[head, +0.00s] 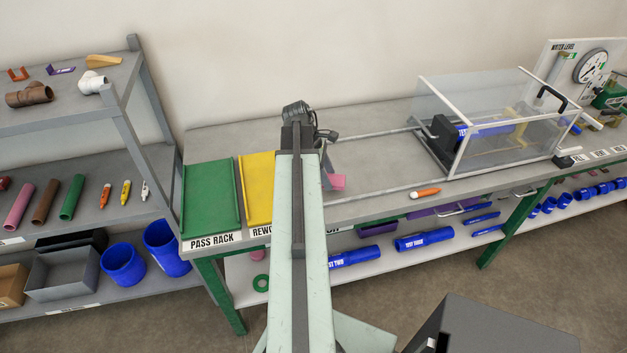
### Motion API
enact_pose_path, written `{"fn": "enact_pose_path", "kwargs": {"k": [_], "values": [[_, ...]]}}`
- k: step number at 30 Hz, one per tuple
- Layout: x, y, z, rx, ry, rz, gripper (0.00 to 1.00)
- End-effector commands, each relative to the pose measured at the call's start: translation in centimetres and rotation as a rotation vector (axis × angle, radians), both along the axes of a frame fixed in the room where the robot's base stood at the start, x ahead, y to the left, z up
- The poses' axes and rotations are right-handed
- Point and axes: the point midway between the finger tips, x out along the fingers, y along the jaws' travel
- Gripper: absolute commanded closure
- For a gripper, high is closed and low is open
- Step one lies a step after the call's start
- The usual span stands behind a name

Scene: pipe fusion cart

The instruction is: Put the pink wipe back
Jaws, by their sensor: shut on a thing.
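The pink wipe (338,182) is a small pink piece just right of my arm, over the grey bench top. My gripper (329,174) is largely hidden behind my arm, with a grey finger showing beside the wipe. It is shut on the pink wipe. I cannot tell whether the wipe touches the bench.
A yellow tray (259,188) and a green tray (211,197) lie left of my arm. An orange marker (425,192) lies to the right, before a clear-walled enclosure (490,120). A grey shelf rack (75,153) stands at left. Bare bench lies between the wipe and marker.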

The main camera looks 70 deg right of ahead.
Motion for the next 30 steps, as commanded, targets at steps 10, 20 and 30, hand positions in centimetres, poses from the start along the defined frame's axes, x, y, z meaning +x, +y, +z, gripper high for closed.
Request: {"fn": "enact_pose_path", "kwargs": {"k": [10, 20, 30], "values": [[0.5, -0.2, -2.6, 0.000, 0.000, 0.005, 0.79], [0.8, 0.0, -3.5, 0.000, 0.000, 0.012, 0.79], [0.8, 0.0, -3.8, 0.000, 0.000, 0.012, 0.25]]}}
